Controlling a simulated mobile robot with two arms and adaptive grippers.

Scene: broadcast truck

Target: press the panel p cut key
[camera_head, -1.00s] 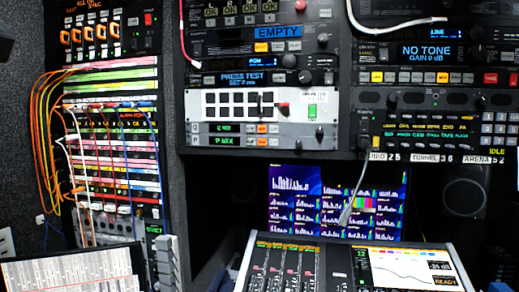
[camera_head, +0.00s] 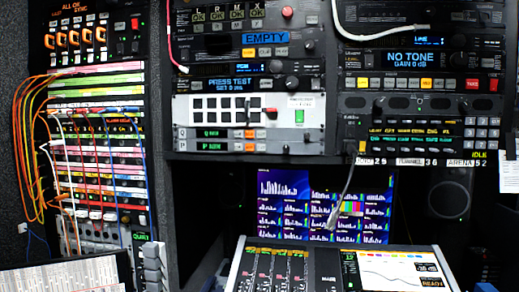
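The panel P (camera_head: 224,147) is a slim grey strip in the middle rack. It has a small "P" tag at its left end and a green-lettered display (camera_head: 209,146). To the right of the display are a lit orange key (camera_head: 250,146) and a dimmer key (camera_head: 261,146); their lettering is too small to read, so I cannot tell which is the cut key. A near-twin panel Q (camera_head: 224,133) sits directly above, with its own orange key (camera_head: 250,133). Neither of my grippers shows, and nothing covers panel P.
A white panel with black keys (camera_head: 232,108) sits above panel Q. A gooseneck (camera_head: 344,193) hangs in front of the monitor (camera_head: 282,190). A mixing console (camera_head: 290,265) stands below. Colored cables (camera_head: 35,150) loop at the left patchbay.

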